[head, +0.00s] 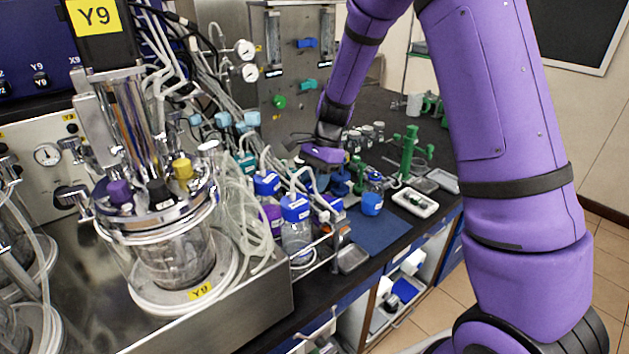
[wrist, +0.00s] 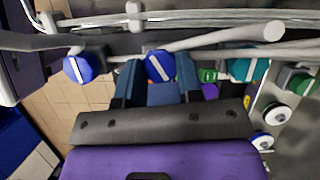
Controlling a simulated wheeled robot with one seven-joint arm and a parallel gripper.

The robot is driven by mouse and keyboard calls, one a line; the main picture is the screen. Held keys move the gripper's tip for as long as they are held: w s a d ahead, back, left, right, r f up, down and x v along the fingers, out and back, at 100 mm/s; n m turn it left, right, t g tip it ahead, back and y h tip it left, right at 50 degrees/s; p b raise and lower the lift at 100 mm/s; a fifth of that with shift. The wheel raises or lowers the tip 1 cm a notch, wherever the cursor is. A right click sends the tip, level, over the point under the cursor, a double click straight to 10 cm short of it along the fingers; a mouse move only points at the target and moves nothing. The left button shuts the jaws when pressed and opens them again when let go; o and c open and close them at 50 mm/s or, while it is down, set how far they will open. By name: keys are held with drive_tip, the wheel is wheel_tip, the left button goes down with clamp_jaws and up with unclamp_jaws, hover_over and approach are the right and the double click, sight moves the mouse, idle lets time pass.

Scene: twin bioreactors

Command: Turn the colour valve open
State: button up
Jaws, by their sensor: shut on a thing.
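In the wrist view the two dark blue fingers of my gripper (wrist: 158,84) stand on either side of a round blue valve knob (wrist: 160,66) with a white stripe. The gripper is shut on this knob, and the stripe runs slantwise. The knob sits by a grey pipe. In the head view my gripper (head: 302,146) is near the back panel, beyond the blue-capped bottles. The held knob cannot be made out there. Another blue knob with a white stripe (wrist: 78,68) is to the left in the wrist view, and a teal knob (wrist: 245,70) is to the right.
A glass bioreactor (head: 170,250) and tangled clear tubing (head: 240,205) stand left of my arm. Blue-capped bottles (head: 296,208) are close below the gripper. A green stand (head: 408,155) and a white tray (head: 415,203) are to the right.

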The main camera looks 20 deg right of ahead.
drive_tip(key=n+h, duration=0.1)
drive_tip(key=n, duration=0.2)
drive_tip(key=n+g, duration=0.1)
drive_tip(key=n, duration=0.2)
drive_tip(key=shift+w+a+g+h, duration=0.2)
drive_tip(key=shift+g+h, duration=0.1)
drive_tip(key=shift+h, duration=0.1)
drive_tip(key=n+h, duration=0.1)
drive_tip(key=n, duration=0.2)
drive_tip(key=n+h, duration=0.1)
drive_tip(key=n, duration=0.2)
drive_tip(key=shift+a+g, duration=0.1)
drive_tip(key=shift+g, duration=0.3)
drive_tip(key=o, duration=0.9)
drive_tip(key=shift+r, duration=0.1)
drive_tip(key=shift+v, duration=5.35)
drive_tip(key=shift+w, duration=0.1)
